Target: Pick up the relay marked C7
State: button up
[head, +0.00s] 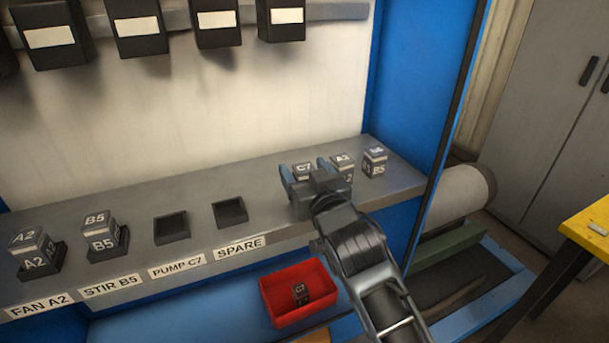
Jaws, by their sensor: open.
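A relay marked C7 (303,169) stands on the grey shelf, its lower part hidden by my gripper. My gripper (305,176) is open, with one finger on each side of this relay in the picture. I cannot tell whether the relay is between the fingers or just beyond them. The socket labelled PUMP C7 (172,228) is empty.
Relays A2 (343,161) and B5 (375,158) stand close to my gripper's right. More A2 (32,241) and B5 (99,221) relays sit in sockets at left. The SPARE socket (230,211) is empty. A blue cabinet wall (424,90) bounds the shelf at right.

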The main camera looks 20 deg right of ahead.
jog(key=shift+w, duration=0.3)
jog(key=shift+c, duration=0.3)
jog(key=c, duration=1)
jog(key=shift+r, duration=0.1)
